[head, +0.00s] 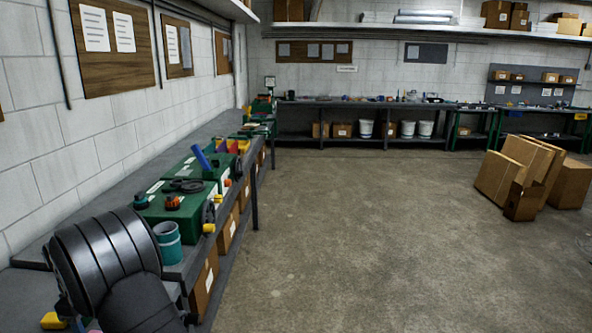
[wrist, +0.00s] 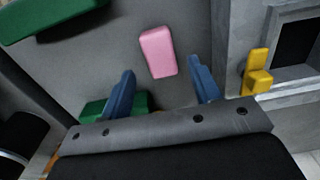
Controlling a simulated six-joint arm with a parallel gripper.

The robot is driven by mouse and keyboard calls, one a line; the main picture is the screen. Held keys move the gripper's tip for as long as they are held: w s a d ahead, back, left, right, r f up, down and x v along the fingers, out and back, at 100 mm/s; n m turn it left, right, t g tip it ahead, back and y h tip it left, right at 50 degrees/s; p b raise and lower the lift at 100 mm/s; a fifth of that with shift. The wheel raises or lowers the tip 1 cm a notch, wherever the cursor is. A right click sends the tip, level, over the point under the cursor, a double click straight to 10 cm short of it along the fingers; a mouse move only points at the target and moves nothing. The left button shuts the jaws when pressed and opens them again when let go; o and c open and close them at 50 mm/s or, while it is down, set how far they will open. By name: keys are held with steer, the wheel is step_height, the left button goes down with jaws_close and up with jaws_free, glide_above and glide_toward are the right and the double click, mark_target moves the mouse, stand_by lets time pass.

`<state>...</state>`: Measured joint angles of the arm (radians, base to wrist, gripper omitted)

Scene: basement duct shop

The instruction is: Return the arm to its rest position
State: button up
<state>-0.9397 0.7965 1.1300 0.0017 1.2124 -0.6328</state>
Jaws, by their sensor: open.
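My gripper (wrist: 161,88) shows in the wrist view with its two blue fingers spread apart. It is open, with nothing held between the fingers. A pink block (wrist: 158,52) lies on the grey surface beyond the fingertips, apart from them. The gripper cannot be made out in the head view. The near end of the left bench is partly hidden there.
In the wrist view, a yellow piece (wrist: 257,72) is right of the fingers, and a green object (wrist: 50,16) is upper left. In the head view, green cases (head: 178,213) and a teal cup (head: 168,242) stand on the bench. Open floor (head: 360,240) lies right.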

step_height(320, 180, down, 3)
steer(key=shift+f, duration=0.15)
step_height(320, 180, up, 11)
step_height(320, 180, down, 12)
steer(key=shift+r, duration=0.15)
steer(key=r, duration=0.3)
steer(key=d+r, duration=0.1)
steer(key=r, duration=0.1)
steer(key=shift+w, duration=0.25)
steer(key=w+d+r, duration=0.4)
steer(key=d+r, duration=0.2)
steer(key=d, duration=0.3)
steer(key=s+a+r, duration=0.2)
steer(key=s+a, duration=0.1)
steer(key=s, duration=1.2)
steer(key=s+a+f, duration=0.2)
steer(key=a, duration=0.1)
steer(key=s+a+f, duration=0.2)
steer(key=a, duration=0.1)
steer(key=s+a+f, duration=0.2)
steer(key=shift+s+a+f, duration=0.2)
steer(key=shift+a+f, duration=0.2)
steer(key=shift+s+a+f, duration=0.1)
steer(key=shift+a+f, duration=0.05)
steer(key=shift+f, duration=0.75)
steer(key=shift+r, duration=0.1)
